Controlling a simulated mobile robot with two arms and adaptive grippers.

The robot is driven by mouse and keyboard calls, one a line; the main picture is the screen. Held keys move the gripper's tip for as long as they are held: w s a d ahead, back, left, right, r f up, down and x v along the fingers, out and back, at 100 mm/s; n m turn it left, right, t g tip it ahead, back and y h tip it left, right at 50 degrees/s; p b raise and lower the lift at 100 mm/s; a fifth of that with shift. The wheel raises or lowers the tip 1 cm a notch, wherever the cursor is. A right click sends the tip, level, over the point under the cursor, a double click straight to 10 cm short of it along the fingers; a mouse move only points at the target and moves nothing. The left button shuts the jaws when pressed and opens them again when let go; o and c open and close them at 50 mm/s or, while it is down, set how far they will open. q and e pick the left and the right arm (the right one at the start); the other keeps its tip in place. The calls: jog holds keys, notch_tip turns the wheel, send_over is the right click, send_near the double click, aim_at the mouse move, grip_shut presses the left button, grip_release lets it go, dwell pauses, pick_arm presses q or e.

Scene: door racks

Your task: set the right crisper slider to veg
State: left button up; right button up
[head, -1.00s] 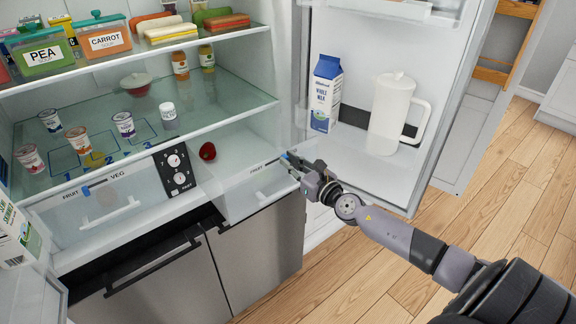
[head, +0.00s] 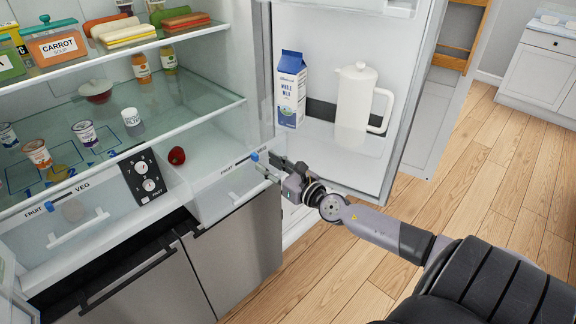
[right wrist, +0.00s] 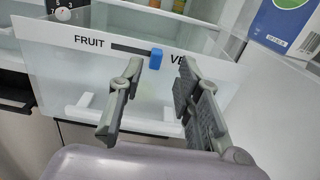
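The right crisper drawer (head: 228,194) has a dark slot with FRUIT at its left end. Its blue slider knob (head: 254,156) is at the right end of the slot. The right wrist view shows the same blue knob (right wrist: 156,58) beside the partly covered VEG label (right wrist: 176,59). My right gripper (head: 268,171) is just in front of and below the knob in the head view. In the right wrist view its fingers (right wrist: 159,72) are apart with nothing between them, and the knob shows beyond the gap. My left gripper is not in view.
The left crisper's blue slider (head: 49,206) is at its FRUIT end. A control panel (head: 147,180) sits between the drawers. The open fridge door, with a milk carton (head: 290,90) and a white pitcher (head: 354,100), stands close to the right of my gripper.

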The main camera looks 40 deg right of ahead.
jog(key=s, duration=0.8)
jog(key=shift+s+d, duration=0.3)
jog(key=shift+s, duration=0.05)
jog(key=s+d+f+m+g+h, duration=0.4)
jog(key=f+m, duration=0.3)
jog(key=f, duration=0.5)
jog(key=s+d+f+m+g+h, duration=0.15)
jog(key=s+d+f+m, duration=0.45)
jog(key=f, duration=0.6)
jog(key=s+a+f+m+g, duration=0.2)
jog(key=s+f+m+g, duration=0.15)
jog(key=f+m, duration=0.45)
jog(key=s+a+f+m+g+y, duration=0.1)
jog(key=s+a+f+m+g, duration=0.1)
jog(key=s+a+f, duration=0.35)
jog(key=s+a+f+m+g, duration=0.25)
jog(key=s+f, duration=0.35)
jog(key=f, duration=0.4)
jog(key=s+a+f+m+g+y, duration=0.1)
jog(key=s+a+f+m, duration=0.3)
jog(key=s+a, duration=0.4)
jog(key=s+a+f+m+g+y, duration=0.2)
jog(key=s+a+f+m, duration=0.3)
jog(key=s+a, duration=0.2)
jog(key=shift+s+a, duration=0.4)
jog(key=shift+a, duration=0.7)
